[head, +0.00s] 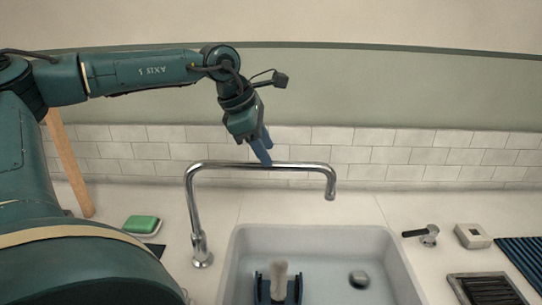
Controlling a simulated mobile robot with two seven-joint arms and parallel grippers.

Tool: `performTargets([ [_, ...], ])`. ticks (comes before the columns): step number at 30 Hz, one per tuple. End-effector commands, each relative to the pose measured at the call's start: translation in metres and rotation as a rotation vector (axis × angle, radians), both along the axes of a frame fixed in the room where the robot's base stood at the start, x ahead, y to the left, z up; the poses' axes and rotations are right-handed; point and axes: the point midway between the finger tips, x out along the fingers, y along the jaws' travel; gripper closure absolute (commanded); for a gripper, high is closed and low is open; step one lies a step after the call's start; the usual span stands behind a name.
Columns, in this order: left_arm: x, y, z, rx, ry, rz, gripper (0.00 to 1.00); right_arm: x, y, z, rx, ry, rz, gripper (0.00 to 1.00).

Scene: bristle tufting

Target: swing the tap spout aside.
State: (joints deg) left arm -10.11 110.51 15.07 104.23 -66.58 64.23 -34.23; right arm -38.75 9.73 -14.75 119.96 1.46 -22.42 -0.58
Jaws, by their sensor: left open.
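A chrome tap (190,205) rises from the counter at the left rear of the sink. Its long spout (300,166) runs to the right over the back of the sink and bends down at its right end. My left gripper (264,150) is open, with its blue fingers pointing down at the middle of the spout. The fingertips overlap the spout's upper edge in the picture; I cannot tell whether they touch it. My right gripper is not in view.
The grey sink (404,275) holds a dark blue forked item (263,288) with a pale upright piece, and a round drain (359,279). A green sponge (141,223) lies left. A small lever fitting (429,236), pale box (472,236) and dark tray (487,290) stand right.

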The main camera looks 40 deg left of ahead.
Motion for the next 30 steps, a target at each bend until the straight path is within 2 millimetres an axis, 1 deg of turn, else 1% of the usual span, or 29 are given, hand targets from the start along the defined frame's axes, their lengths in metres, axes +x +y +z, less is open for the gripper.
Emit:
performTargets([
  [1, 0.002, -0.002, -0.009, 0.0, 0.006, -0.001, 0.58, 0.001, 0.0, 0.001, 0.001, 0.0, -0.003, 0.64],
  [3, 0.006, -0.003, -0.017, 0.0, 0.004, 0.0, 0.58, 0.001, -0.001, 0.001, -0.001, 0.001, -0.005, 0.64],
  [7, 0.011, -0.005, -0.027, 0.0, 0.001, 0.0, 0.58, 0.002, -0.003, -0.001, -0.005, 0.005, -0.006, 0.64],
  [12, 0.014, -0.006, -0.032, 0.0, -0.001, 0.0, 0.58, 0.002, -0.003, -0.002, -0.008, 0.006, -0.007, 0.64],
  [19, 0.014, -0.007, -0.032, 0.0, -0.001, 0.0, 0.58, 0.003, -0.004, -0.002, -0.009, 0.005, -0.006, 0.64],
  [30, 0.014, -0.006, -0.032, -0.001, -0.001, 0.0, 0.88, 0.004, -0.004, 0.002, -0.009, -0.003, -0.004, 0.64],
])
